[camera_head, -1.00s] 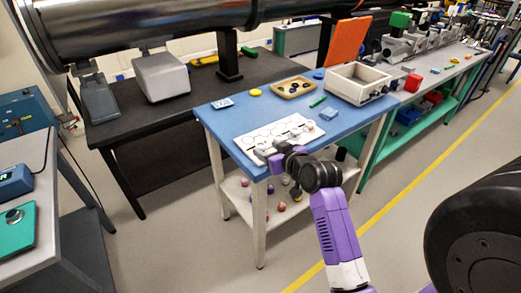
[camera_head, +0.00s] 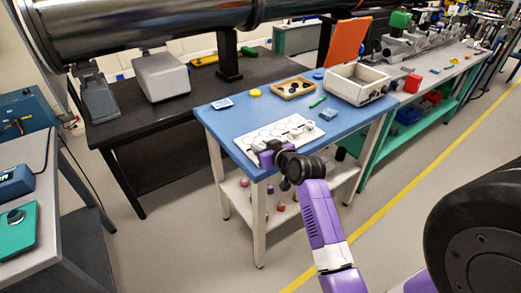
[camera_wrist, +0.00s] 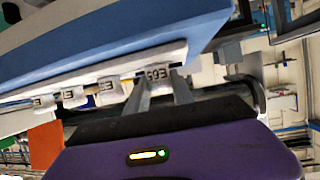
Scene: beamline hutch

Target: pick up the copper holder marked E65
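My gripper (camera_head: 266,158) is at the front edge of the white hexagon-patterned board (camera_head: 250,139) on the blue table. In the wrist view, which is turned upside down, my gripper (camera_wrist: 160,82) has its two grey fingers apart. A small label (camera_wrist: 156,73) that seems to read E65 shows between the fingertips. The copper body of the holder cannot be made out. Other labels (camera_wrist: 106,86) sit in a row along the board's edge, too small to read surely. Small round pale pieces (camera_head: 309,126) stand on the board's right part.
The blue table (camera_head: 222,122) also bears a wooden tray (camera_head: 278,93) with dark pieces, a grey open-topped box (camera_head: 340,92), a green stick (camera_head: 318,102) and a blue block (camera_head: 328,115). An upright orange panel (camera_head: 346,40) stands behind the box. The table's left front is clear.

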